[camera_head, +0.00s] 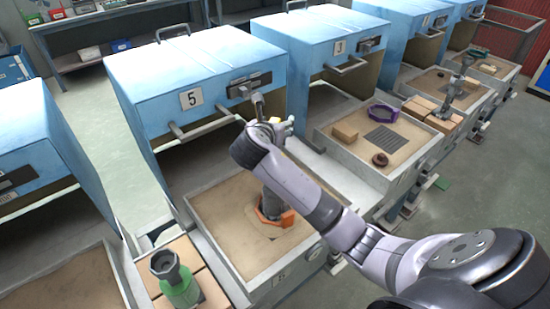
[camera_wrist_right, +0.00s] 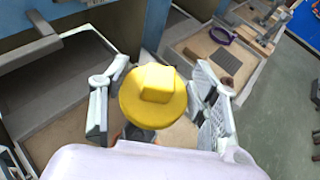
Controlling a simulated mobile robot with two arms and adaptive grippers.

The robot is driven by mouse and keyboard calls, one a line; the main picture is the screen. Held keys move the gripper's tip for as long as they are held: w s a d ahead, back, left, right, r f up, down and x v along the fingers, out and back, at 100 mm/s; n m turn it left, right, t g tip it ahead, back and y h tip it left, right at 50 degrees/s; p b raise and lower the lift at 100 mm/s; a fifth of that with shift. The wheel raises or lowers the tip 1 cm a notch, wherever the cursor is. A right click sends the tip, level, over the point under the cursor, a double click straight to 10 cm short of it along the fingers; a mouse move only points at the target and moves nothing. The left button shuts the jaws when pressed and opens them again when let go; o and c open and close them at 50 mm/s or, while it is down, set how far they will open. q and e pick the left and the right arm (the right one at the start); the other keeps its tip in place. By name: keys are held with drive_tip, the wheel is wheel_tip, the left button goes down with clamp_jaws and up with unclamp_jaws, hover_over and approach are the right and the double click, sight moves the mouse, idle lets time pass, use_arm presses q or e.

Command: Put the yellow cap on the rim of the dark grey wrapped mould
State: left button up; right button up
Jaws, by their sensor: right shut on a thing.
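The yellow cap (camera_wrist_right: 153,96) is between the fingers of my right gripper (camera_wrist_right: 158,103), which is shut on it. In the head view only a sliver of the cap (camera_head: 274,120) shows by my right gripper (camera_head: 268,130). The dark grey mould (camera_head: 270,203) stands in the sandy tray of oven 5, with an orange collar (camera_head: 286,219) around its base. My right arm hides part of it. In the wrist view a bit of the mould (camera_wrist_right: 140,134) shows beneath the cap. Its rim is hidden, and I cannot tell the gap to the cap. My left gripper is not in view.
The oven 5 tray (camera_head: 232,262) is otherwise mostly bare. A green mould with a grey top (camera_head: 181,286) stands on bricks at the lower left. The tray to the right holds a purple ring (camera_head: 371,109), a tan block (camera_head: 345,133) and a brown ring (camera_head: 380,159). Blue ovens (camera_head: 190,65) stand behind.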

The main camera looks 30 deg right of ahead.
wheel_tip(320, 180, down, 9)
drive_tip(key=shift+f+p, duration=0.15)
drive_tip(key=shift+p, duration=0.15)
drive_tip(key=shift+f, duration=1.95)
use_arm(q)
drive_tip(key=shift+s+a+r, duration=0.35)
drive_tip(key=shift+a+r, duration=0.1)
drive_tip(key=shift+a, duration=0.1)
use_arm(e)
drive_tip(key=o, duration=1.1)
drive_tip(key=shift+o, duration=0.2)
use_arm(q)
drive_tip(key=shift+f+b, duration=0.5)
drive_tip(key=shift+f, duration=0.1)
use_arm(e)
drive_tip(key=v, duration=1.2)
